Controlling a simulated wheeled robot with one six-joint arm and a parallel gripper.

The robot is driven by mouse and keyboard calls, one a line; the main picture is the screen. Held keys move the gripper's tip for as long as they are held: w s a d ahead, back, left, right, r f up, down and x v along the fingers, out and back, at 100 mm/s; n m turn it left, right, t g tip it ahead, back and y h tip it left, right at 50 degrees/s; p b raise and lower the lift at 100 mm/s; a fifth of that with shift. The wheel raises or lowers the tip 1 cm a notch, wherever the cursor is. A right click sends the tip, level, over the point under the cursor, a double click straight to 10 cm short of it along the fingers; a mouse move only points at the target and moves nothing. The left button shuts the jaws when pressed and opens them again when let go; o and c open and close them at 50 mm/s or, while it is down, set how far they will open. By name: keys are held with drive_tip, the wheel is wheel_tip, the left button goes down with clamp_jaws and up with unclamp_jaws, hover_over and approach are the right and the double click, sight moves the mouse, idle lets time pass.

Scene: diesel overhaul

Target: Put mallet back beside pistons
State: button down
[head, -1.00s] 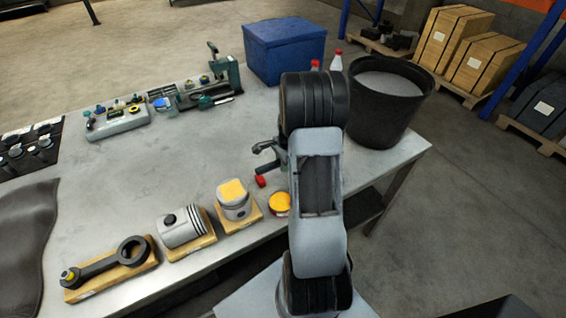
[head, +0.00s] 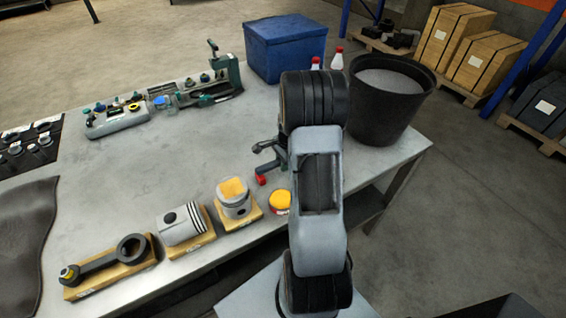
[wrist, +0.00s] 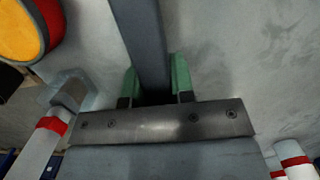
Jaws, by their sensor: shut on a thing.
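My gripper (wrist: 152,82), with green fingertips, is shut on a long grey bar, seemingly the mallet's handle (wrist: 140,40). In the head view my gripper (head: 266,157) is low over the table, behind and right of the upright piston. A small red piece (head: 261,180) shows just below it, perhaps the mallet's end. My arm hides much of the mallet, and I cannot tell whether it touches the table.
A connecting rod (head: 105,262) lies at front left. A black bucket (head: 390,110) and blue box (head: 285,50) stand behind. The table's middle is clear.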

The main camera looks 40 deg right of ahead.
drive_tip(key=shift+f+b, duration=0.45)
drive_tip(key=shift+f, duration=0.3)
drive_tip(key=c, duration=0.9)
unclamp_jaws()
drive_tip(key=r, duration=0.4)
drive_tip(key=d+r, duration=0.1)
drive_tip(key=r, duration=0.4)
drive_tip(key=r+b, duration=0.1)
drive_tip(key=r, duration=0.3)
drive_tip(key=shift+s+d+r, duration=0.1)
drive_tip(key=shift+d+r, duration=0.25)
drive_tip(key=shift+d, duration=0.05)
drive_tip(key=s+a+r+n+t, duration=0.1)
drive_tip(key=s+a+n, duration=0.3)
drive_tip(key=a+n, duration=0.2)
drive_tip(key=s+a+r+n+t+h, duration=0.1)
drive_tip(key=s+a+r+n, duration=0.1)
drive_tip(key=s+a+n, duration=0.2)
drive_tip(key=s+a+r+n+t, duration=0.1)
drive_tip(key=s+a+n, duration=0.3)
drive_tip(key=a+n, duration=0.5)
drive_tip(key=shift+a+r+t+h, duration=0.15)
drive_tip(key=shift+a+t+h, duration=0.2)
drive_tip(key=shift+a, duration=0.6)
